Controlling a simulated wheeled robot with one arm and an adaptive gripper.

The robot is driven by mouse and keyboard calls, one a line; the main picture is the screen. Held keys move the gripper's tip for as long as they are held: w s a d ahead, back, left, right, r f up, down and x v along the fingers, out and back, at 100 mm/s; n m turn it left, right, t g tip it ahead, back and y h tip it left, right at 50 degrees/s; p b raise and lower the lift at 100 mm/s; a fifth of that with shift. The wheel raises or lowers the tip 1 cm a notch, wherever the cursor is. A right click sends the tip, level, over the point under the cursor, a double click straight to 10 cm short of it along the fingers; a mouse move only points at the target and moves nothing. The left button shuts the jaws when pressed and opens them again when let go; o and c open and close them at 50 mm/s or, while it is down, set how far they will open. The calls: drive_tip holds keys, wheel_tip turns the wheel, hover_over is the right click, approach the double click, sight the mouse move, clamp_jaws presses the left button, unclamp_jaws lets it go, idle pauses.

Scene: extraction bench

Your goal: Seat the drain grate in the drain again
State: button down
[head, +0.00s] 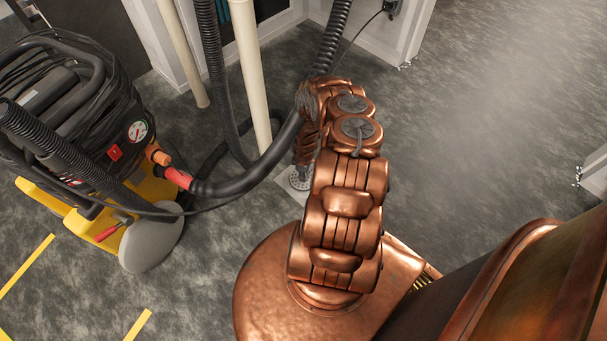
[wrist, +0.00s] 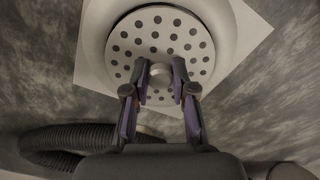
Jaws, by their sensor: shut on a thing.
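The drain grate (wrist: 160,45) is a round, pale disc with many dark holes and a small raised knob (wrist: 161,70) at its middle. My gripper (wrist: 160,82) is shut on this knob, one finger on each side. The drain (wrist: 225,22) shows as a pale round rim in a square floor plate, behind and around the grate in the wrist view. I cannot tell whether the grate rests in it or hangs just above. In the head view the grate (head: 298,180) shows small beside my arm, and the gripper is mostly hidden.
A black and yellow vacuum machine (head: 80,130) stands at left, its black hose (head: 245,182) running close to my arm. Pale pipes (head: 249,75) rise left of the drain. A hose (wrist: 65,140) also crosses the wrist view's lower left. Floor at right is clear.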

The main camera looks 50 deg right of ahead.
drive_tip(key=shift+f, duration=0.3)
drive_tip(key=c, duration=0.9)
unclamp_jaws()
drive_tip(key=shift+o, duration=0.2)
wheel_tip(320, 180, up, 12)
idle(0.6)
